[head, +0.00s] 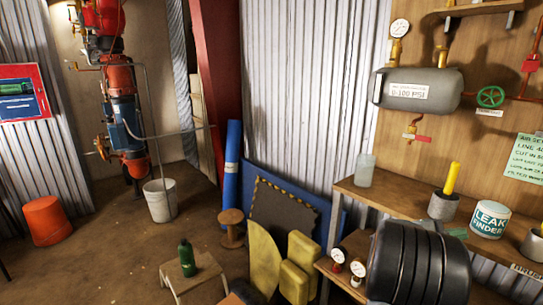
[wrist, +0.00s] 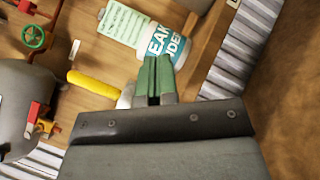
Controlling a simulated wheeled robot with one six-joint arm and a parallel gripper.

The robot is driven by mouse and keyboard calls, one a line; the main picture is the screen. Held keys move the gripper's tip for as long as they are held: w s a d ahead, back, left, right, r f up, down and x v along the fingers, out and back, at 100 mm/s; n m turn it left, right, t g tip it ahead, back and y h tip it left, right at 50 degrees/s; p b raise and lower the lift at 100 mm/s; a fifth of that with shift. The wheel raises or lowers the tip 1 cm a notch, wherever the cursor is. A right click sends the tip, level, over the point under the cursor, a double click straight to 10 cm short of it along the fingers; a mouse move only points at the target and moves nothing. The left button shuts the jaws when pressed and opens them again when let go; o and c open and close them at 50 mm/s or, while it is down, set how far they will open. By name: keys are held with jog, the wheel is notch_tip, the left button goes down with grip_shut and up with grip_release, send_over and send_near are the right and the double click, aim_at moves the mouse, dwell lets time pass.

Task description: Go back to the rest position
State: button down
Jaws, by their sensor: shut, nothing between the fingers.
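My gripper (wrist: 155,70) shows in the wrist view with its two green fingers together and nothing between them. The fingertips appear in front of the lower part of a white and teal tub labelled LEAK FINDER (wrist: 165,42); I cannot tell whether they touch it. In the head view my dark ribbed arm stands at the lower right, before the wooden bench (head: 361,190), and mostly hides the gripper. The same tub (head: 490,219) stands upright on the bench, right of the arm.
A grey cup with a yellow handle (head: 443,206) and a translucent cup (head: 365,170) stand on the bench. A grey tank (head: 418,105) with a green valve wheel (head: 490,97) hangs above. Two gauges (head: 357,268) are at lower right. Floor is open around the white bucket (head: 160,201).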

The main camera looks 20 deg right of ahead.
jog(key=s+a+f+m+y+p, duration=0.3)
jog(key=a+f+y, duration=0.3)
jog(key=a+y, duration=0.1)
jog(key=w+a+r+t+y+p, duration=0.1)
jog(key=w+a+t+y+p, duration=0.15)
jog(key=a, duration=0.45)
jog(key=w+a+r+t+y+p, duration=0.1)
jog(key=w+a+t+y+p, duration=0.15)
jog(key=a, duration=0.35)
jog(key=w+a+r+t+y+p, duration=0.1)
jog(key=a+r+t+y+p, duration=0.1)
jog(key=a+r+p, duration=0.3)
jog(key=w+a+r+n+t+y+p, duration=0.1)
jog(key=a+r+p, duration=0.4)
jog(key=a, duration=0.7)
jog(key=w+a+r+t+y+p, duration=0.2)
jog(key=a+r+t+y+p, duration=0.1)
jog(key=a, duration=0.6)
notch_tip(320, 180, up, 4)
jog(key=shift+f+n+t+y+p, duration=0.2)
jog(key=shift+n+t+y+p, duration=0.15)
jog(key=shift+t+p, duration=0.5)
jog(key=shift+d, duration=0.1)
